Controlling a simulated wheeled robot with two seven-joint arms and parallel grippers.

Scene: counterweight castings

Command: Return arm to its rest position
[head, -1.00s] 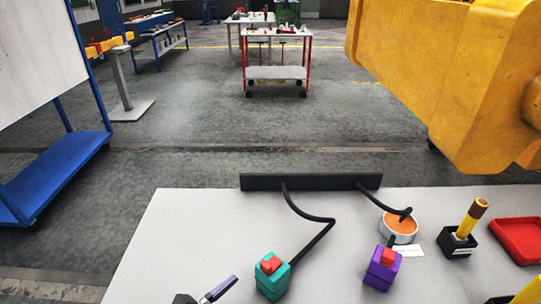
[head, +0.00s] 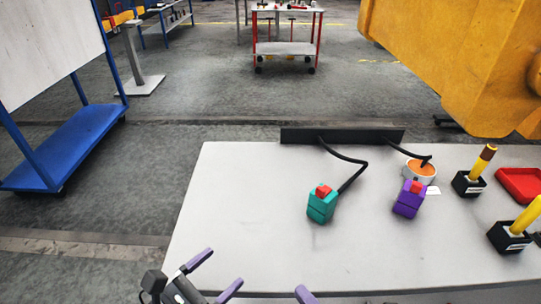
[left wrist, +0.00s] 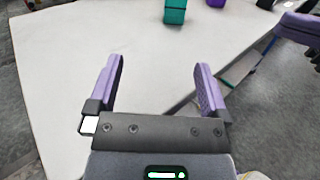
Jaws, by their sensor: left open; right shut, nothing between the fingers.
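My left gripper (head: 226,266) is open and empty at the near left of the pale table (head: 240,225), its purple fingers apart. In the left wrist view (left wrist: 160,85) only bare tabletop and floor show between its fingers. A purple fingertip of my right gripper (head: 305,294) shows at the bottom edge of the head view. The right gripper also shows at the upper right of the left wrist view (left wrist: 300,28), shut and apart from the left gripper. Most of the right arm is out of view.
On the table are a teal block (head: 321,207) and a purple block (head: 408,202), both red-topped, a black bar (head: 340,136) with cables, an orange-topped round dish (head: 420,171), yellow-handled tools in black holders (head: 468,185) and a red tray (head: 520,183). A yellow machine (head: 455,60) hangs upper right. The near-left tabletop is clear.

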